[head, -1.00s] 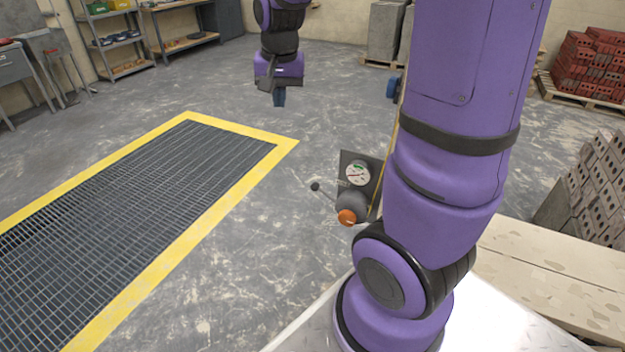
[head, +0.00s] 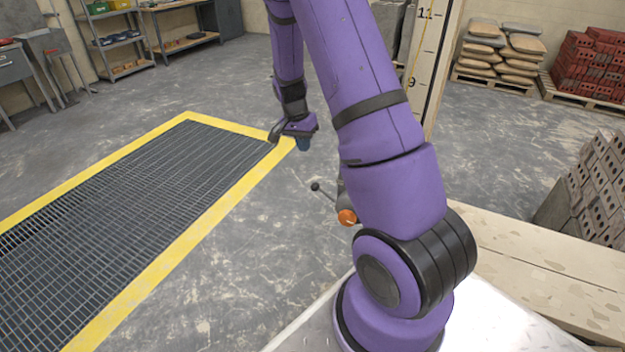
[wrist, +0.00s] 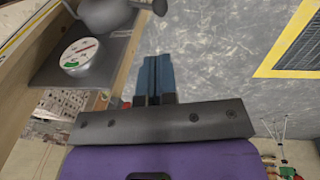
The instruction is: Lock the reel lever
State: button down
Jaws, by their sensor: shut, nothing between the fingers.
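The lever is a thin rod with a dark ball knob (head: 316,187), standing out to the left of a grey hub with an orange cap (head: 347,217). My arm hides most of the mount behind it in the head view. In the wrist view the knob (wrist: 160,7) is at the top edge, beside the grey hub (wrist: 104,14). A round white dial (wrist: 80,54) with a red and a green mark sits on a dark plate (wrist: 110,62). My gripper (head: 303,145) is above and left of the knob, apart from it. Its blue fingers (wrist: 153,62) are together and empty.
An upright marked board (head: 430,75) stands behind my arm. A floor grate with a yellow border (head: 215,140) lies to the left. Timber planks (head: 550,270), stacked bricks (head: 595,65) and bags (head: 500,45) are at the right. Open concrete floor surrounds the lever's left side.

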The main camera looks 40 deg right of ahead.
aim_at(314, 184)
jog(key=f, duration=0.4)
jog(key=s+d+f, duration=0.1)
jog(key=f, duration=0.4)
jog(key=d+f, duration=0.1)
jog(key=f, duration=0.3)
jog(key=shift+s+f, duration=0.35)
jog(key=shift+w, duration=0.1)
notch_tip(314, 184, down, 9)
jog(key=w+a+g+h, duration=0.1)
jog(key=w+g+h, duration=0.2)
jog(key=g, duration=0.6)
jog(key=shift+r, duration=0.25)
jog(key=shift+r, duration=0.65)
